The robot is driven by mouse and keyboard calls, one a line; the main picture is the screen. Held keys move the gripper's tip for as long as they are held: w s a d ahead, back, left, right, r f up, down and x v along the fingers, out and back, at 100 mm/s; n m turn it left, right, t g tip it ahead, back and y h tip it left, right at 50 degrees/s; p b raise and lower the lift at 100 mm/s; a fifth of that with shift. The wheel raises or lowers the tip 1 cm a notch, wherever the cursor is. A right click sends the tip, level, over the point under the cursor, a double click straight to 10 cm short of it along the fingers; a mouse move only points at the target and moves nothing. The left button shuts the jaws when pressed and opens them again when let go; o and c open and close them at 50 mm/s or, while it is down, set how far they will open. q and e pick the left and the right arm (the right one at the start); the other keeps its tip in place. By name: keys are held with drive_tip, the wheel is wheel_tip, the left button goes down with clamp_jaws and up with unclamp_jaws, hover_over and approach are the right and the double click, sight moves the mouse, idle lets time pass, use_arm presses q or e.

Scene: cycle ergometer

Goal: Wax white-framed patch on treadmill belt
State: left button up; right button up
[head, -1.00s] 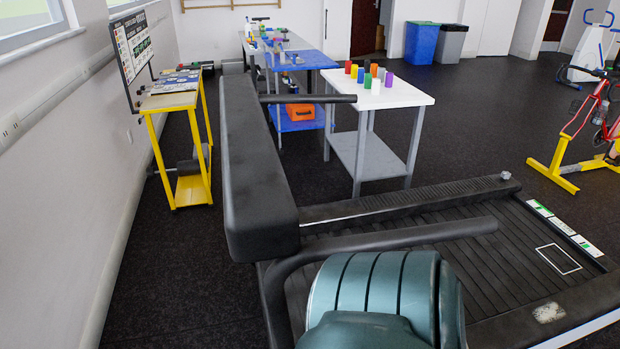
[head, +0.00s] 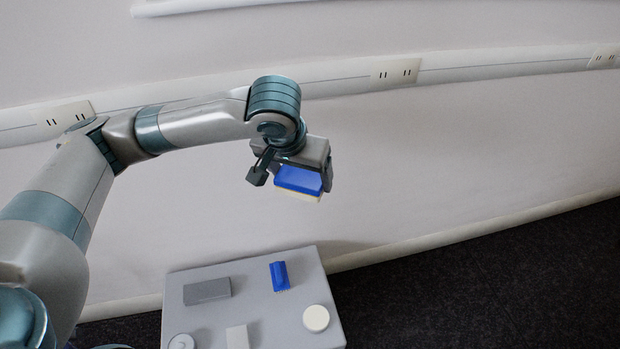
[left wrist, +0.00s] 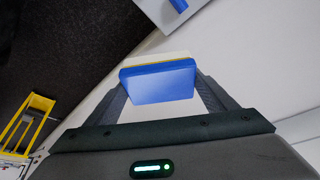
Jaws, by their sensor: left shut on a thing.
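My left gripper (head: 292,172) is shut on a blue block with a pale yellowish underside, like a sponge or wax applicator (head: 299,180). It holds the block in the air in front of the wall, above and behind a grey table. In the left wrist view the blue block (left wrist: 158,82) sits between the two fingers. The treadmill and its white-framed patch are out of view now. My right gripper is not in view.
The grey table (head: 205,270) below carries a dark grey block (head: 206,291), a blue item (head: 279,276), a round cream piece (head: 316,318), a light block (head: 237,337) and a round grey item (head: 180,342). A yellow-framed stand (left wrist: 38,104) shows in the left wrist view. Dark floor lies at right.

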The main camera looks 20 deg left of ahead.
use_arm(q)
drive_tip(key=shift+f, duration=0.1)
drive_tip(key=s+f, duration=0.3)
drive_tip(key=f, duration=1)
drive_tip(key=shift+s+f, duration=0.35)
drive_tip(key=shift+s, duration=0.1)
